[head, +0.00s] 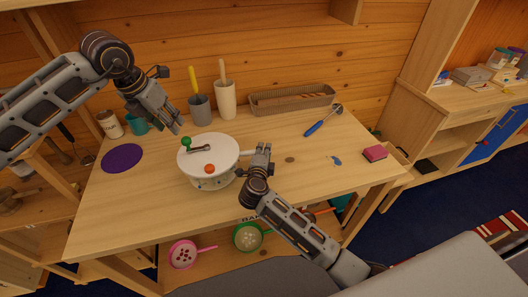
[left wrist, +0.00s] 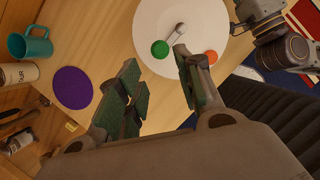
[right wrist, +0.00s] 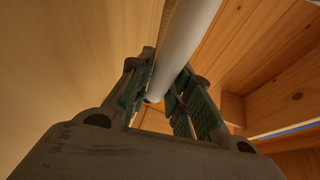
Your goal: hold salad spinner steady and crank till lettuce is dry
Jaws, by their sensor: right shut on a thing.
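The salad spinner (head: 222,151) stands on the table with a round white lid, a short crank arm with a green knob (head: 186,142), and an orange button (head: 209,169). My left gripper (head: 174,120) is above and behind the spinner's left side, open and empty. In the left wrist view the green knob (left wrist: 160,49) is beyond the parted fingers (left wrist: 160,80). My right gripper (head: 262,158) is shut on the spinner's right side. Lettuce cannot be made out.
A purple disc (head: 122,158), teal mug (head: 137,122) and pale canister (head: 110,123) are at the left. Utensil holders (head: 200,109) and a basket (head: 290,99) stand at the back. A blue-handled ladle (head: 322,121) and pink sponge (head: 374,153) lie right. The front table is clear.

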